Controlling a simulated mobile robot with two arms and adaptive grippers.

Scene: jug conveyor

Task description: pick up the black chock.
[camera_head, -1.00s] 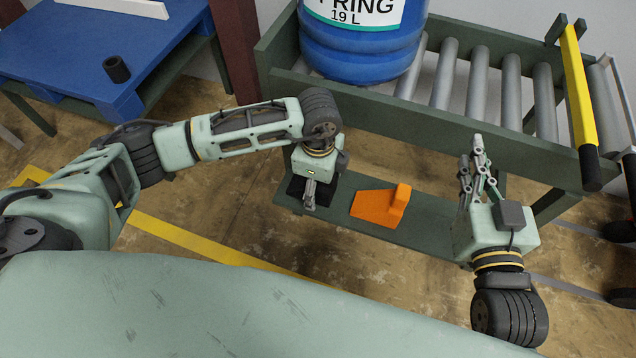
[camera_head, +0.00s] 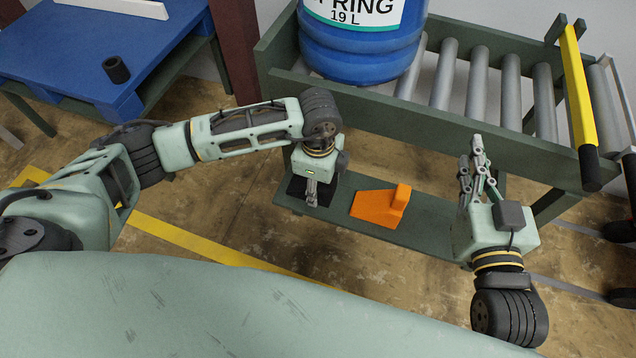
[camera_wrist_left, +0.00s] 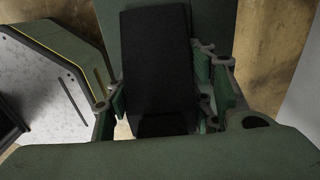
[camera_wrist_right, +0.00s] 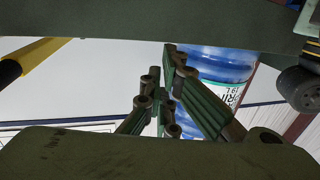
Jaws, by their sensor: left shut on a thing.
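The black chock (camera_head: 297,187) lies at the left end of the low green shelf (camera_head: 345,215), mostly hidden in the head view under my left gripper (camera_head: 312,197). In the left wrist view the chock (camera_wrist_left: 158,65) runs lengthwise between the fingers of my left gripper (camera_wrist_left: 165,110), which is shut on it. The chock appears still at shelf level; I cannot tell if any gap lies under it. My right gripper (camera_head: 474,165) is raised at the shelf's right end, pointing up, away from the chock. Its fingers (camera_wrist_right: 172,95) look close together and hold nothing visible.
An orange chock (camera_head: 378,206) sits on the shelf just right of the black one. Above and behind is the roller conveyor (camera_head: 480,75) with a blue jug (camera_head: 362,50) and a yellow bar (camera_head: 577,90). A blue pallet table (camera_head: 90,50) stands at the left.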

